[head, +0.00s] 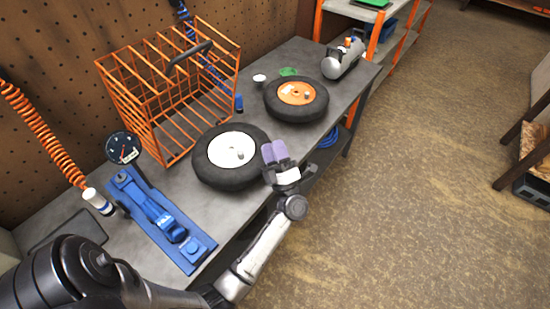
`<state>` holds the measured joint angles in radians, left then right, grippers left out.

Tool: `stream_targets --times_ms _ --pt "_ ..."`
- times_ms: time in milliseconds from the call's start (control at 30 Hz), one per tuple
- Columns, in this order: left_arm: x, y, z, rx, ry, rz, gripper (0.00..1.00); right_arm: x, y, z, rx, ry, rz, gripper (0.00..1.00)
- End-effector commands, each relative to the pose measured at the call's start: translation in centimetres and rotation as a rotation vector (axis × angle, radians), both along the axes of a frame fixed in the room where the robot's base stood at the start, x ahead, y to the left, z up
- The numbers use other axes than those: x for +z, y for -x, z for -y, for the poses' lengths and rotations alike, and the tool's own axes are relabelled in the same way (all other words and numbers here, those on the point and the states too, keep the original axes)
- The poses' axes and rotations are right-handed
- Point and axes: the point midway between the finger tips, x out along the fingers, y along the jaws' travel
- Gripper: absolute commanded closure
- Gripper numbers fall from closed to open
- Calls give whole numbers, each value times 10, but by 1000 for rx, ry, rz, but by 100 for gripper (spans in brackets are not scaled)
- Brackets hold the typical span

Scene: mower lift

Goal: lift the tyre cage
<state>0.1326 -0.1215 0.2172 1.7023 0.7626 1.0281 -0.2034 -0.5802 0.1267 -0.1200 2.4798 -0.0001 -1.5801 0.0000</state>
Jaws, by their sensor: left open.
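The tyre cage (168,60) is an orange wire frame with a dark handle (190,54) on top. It stands upright on the grey workbench against the pegboard, and no wheel shows inside it. My left gripper (274,152) has purple finger pads. It is open, beside the front edge of the bench, close to the right side of the white-hubbed wheel (231,150). I cannot tell whether it touches that tyre. It is well apart from the cage. My right gripper is not in view.
Open floor (430,180) lies to the right.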

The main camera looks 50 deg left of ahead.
Motion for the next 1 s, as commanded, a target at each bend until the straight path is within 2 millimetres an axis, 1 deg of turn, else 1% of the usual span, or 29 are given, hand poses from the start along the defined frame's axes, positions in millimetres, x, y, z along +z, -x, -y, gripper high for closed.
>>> stream_targets --times_ms 33,167,833,933,1000 --pt "-5 0 2 -1 -7 -3 59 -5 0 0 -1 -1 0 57" --pt "-7 -1 4 -2 -18 -4 59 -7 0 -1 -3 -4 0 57" --pt "-8 -1 5 0 -22 -5 59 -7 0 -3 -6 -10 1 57" --pt "-2 -1 5 0 -22 -5 59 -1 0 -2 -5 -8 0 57" --pt "10 -1 5 -1 -22 -4 59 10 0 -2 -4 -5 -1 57"
